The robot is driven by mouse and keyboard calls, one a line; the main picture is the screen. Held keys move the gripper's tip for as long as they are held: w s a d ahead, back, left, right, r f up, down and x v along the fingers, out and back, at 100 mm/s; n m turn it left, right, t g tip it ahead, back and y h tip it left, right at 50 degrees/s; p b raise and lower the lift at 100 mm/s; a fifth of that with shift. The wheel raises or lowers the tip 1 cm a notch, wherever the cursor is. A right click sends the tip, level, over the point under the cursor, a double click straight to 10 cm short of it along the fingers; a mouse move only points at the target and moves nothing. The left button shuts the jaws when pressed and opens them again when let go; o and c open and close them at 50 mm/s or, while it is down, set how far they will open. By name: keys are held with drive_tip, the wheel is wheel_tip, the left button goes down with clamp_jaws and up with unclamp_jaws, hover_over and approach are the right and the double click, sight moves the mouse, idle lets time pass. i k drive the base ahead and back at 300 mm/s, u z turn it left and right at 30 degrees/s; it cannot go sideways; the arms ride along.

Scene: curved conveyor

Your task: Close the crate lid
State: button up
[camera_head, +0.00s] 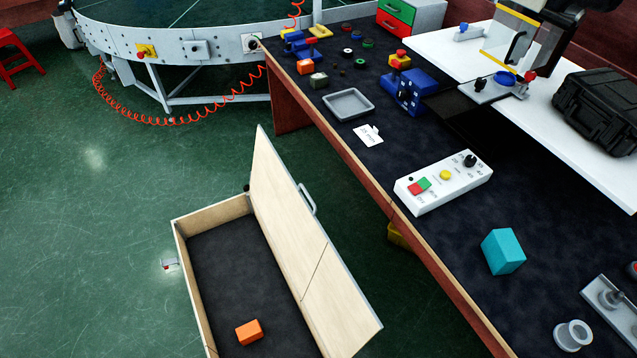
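A long wooden crate (207,215) with a dark lined bottom stands on the green floor, left of the workbench. Its pale wooden lid (283,215) is open. The lid stands up steeply along the crate's right side and leans to the right. A grey metal handle (307,199) is on the lid's outer face, toward the bench. An orange block (249,331) lies inside the crate near the front. The crate's near end is cut off by the bottom of the picture. My gripper is not in view.
The workbench (372,190) with a dark top runs close to the lid's right. It carries a control box (443,182), a teal block (503,251), a grey tray (348,104) and small parts. A conveyor (190,45) stands behind. The floor left of the crate is mostly clear.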

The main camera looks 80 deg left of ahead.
sight(342, 317)
drive_tip(key=i, duration=0.85)
drive_tip(key=u, duration=3.65)
drive_tip(key=i, duration=0.5)
drive_tip(key=u, duration=0.05)
drive_tip(key=k, duration=0.95)
drive_tip(key=z, duration=0.4)
drive_tip(key=i, duration=0.95)
drive_tip(key=u, duration=0.15)
